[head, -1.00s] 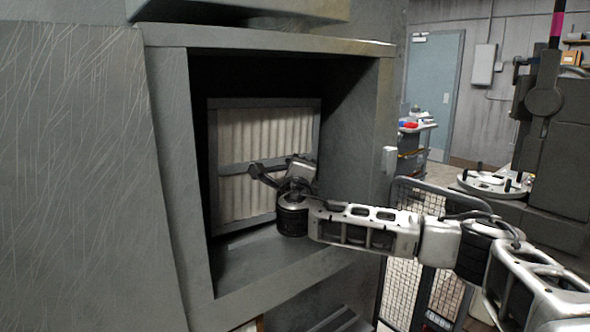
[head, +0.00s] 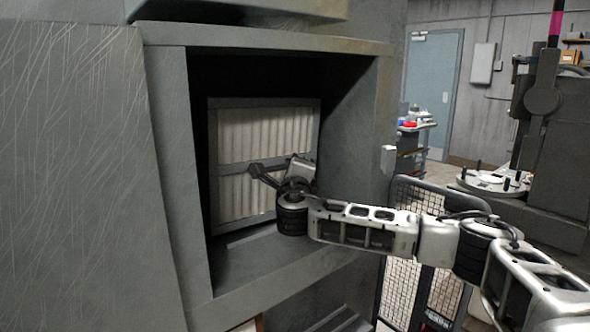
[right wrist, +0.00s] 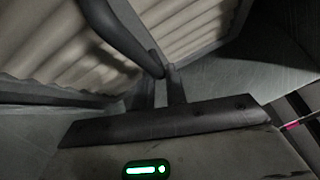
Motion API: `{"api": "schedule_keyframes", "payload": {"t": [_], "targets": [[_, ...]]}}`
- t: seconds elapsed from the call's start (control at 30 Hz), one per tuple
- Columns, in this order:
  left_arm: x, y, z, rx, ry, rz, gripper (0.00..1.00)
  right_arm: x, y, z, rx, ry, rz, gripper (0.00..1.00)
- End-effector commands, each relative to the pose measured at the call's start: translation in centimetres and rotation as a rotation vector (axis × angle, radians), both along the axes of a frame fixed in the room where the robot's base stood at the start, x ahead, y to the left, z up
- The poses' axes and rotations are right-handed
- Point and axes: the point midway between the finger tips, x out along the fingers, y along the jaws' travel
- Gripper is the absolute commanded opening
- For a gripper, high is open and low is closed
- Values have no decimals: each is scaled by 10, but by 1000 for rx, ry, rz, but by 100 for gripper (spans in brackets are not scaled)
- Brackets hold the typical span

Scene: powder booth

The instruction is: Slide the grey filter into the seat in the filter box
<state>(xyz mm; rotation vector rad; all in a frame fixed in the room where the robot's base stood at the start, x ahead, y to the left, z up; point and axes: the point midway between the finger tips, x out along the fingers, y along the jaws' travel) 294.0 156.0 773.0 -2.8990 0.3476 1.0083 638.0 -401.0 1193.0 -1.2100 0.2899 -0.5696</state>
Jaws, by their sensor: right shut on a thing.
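The grey filter (head: 265,128) stands upright inside the filter box (head: 170,150), with a grey frame, a crossbar and cream pleated media. It sits deep in the opening, slightly turned. My right gripper (head: 257,171) is inside the box in front of the filter, at crossbar height. In the right wrist view its two fingers (right wrist: 160,84) are shut on a dark curved bar on the filter's face (right wrist: 55,45). The seat behind the filter is hidden, so I cannot tell how the filter meets it. My left gripper is out of view.
The box's right wall (head: 355,150) and bottom ledge (head: 290,282) surround my right arm closely. A wire mesh panel (head: 408,255) stands below the arm. A round table with pegs (head: 492,184) and a cart (head: 412,140) are at the right.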

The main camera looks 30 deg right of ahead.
Motion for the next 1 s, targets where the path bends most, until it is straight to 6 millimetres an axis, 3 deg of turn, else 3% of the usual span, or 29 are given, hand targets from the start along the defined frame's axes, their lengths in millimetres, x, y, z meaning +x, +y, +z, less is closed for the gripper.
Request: {"api": "schedule_keyframes", "payload": {"t": [1.0], "targets": [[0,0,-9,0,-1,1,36,0,0,-29,3,2,0,0]]}}
